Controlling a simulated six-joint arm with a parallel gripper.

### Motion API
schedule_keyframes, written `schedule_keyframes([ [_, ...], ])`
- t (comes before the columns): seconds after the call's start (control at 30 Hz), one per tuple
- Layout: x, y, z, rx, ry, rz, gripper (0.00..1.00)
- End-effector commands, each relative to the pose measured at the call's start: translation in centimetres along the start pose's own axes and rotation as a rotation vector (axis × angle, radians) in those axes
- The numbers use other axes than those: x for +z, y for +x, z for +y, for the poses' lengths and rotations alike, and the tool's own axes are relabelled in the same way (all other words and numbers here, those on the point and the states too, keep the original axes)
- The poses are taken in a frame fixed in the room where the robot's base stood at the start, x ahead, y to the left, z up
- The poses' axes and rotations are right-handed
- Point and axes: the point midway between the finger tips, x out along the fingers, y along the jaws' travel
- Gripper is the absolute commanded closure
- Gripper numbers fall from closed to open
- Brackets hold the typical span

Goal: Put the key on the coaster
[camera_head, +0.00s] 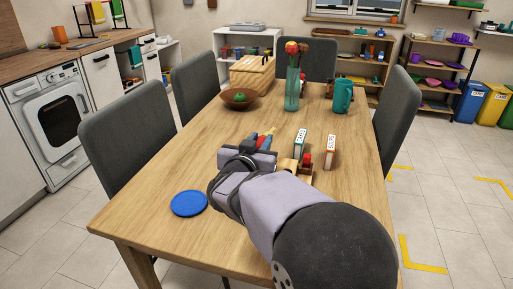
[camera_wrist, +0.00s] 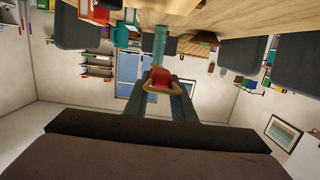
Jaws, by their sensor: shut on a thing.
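The blue round coaster (camera_head: 188,204) lies flat near the front left of the wooden table. My gripper (camera_head: 262,140) is above the table, to the right of the coaster and farther back. It is shut on the key (camera_head: 270,132), a small red and yellow thing at the fingertips. In the wrist view the key (camera_wrist: 159,82) shows red with a yellow looped part between the two dark fingers (camera_wrist: 162,96). The fingers hide part of it. Nothing lies on the coaster.
On the table (camera_head: 150,225) stand two upright boxes (camera_head: 300,143) (camera_head: 331,152), a glass vase (camera_head: 292,92), a teal mug (camera_head: 343,96), a brown bowl (camera_head: 239,99) and a wicker basket (camera_head: 252,76). Grey chairs surround it. The tabletop around the coaster is clear.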

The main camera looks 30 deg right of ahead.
Motion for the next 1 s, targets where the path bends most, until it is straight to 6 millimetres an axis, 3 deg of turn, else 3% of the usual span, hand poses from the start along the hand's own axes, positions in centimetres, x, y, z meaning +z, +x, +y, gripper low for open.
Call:
schedule_keyframes([
  [0.17, 0.1, -0.1, -0.2, -0.004, -0.001, 0.000, 0.99],
  [0.33, 0.8, -0.9, -2.2, -0.047, -0.007, 0.001, 0.99],
  [0.57, 2.7, -4.5, -8.9, -0.199, -0.029, 0.001, 0.99],
  [0.7, 4.0, -8.1, -13.6, -0.316, -0.048, 0.002, 0.99],
  [0.8, 4.9, -10.5, -16.1, -0.380, -0.056, 0.001, 0.99],
  [1.0, 5.7, -13.3, -18.4, -0.440, -0.066, 0.001, 0.99],
])
